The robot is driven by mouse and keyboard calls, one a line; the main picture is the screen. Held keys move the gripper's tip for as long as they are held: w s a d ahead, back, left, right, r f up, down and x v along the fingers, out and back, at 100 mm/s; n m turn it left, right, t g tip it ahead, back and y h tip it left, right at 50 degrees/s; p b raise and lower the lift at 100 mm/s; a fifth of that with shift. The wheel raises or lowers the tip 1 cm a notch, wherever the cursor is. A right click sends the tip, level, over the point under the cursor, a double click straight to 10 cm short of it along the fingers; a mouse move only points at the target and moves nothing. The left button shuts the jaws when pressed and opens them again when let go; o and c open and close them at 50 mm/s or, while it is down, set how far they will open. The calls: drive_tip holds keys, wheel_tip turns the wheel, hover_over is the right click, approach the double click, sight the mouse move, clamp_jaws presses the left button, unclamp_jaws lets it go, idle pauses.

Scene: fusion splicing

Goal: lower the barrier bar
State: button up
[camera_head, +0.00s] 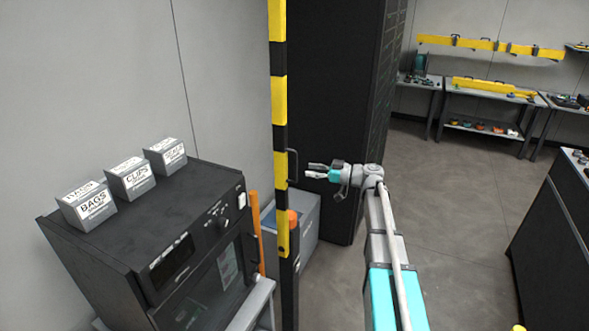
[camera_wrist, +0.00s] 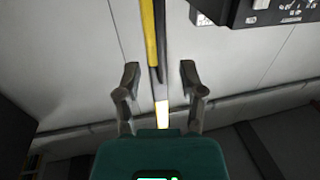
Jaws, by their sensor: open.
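The barrier bar (camera_head: 279,100) is yellow and black striped and stands upright in the head view, its top out of frame. A dark handle (camera_head: 293,167) sticks out from its right side. The bar's lower end meets a dark post (camera_head: 289,285) with an orange top. My gripper (camera_head: 312,170) is open, just right of the handle, its fingers pointing left at it. In the wrist view, the bar (camera_wrist: 150,35) runs down between the spread fingertips of my gripper (camera_wrist: 160,75). I cannot tell whether the fingers touch the handle.
A black oven-like cabinet (camera_head: 145,245) stands at left with three labelled grey boxes (camera_head: 128,178) on top. A tall black cabinet (camera_head: 330,90) stands behind the bar. A dark counter (camera_head: 560,235) is at right. The floor (camera_head: 460,220) between is clear.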

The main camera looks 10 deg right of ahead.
sight(296, 179)
drive_tip(key=shift+x, duration=2.85)
clamp_jaws()
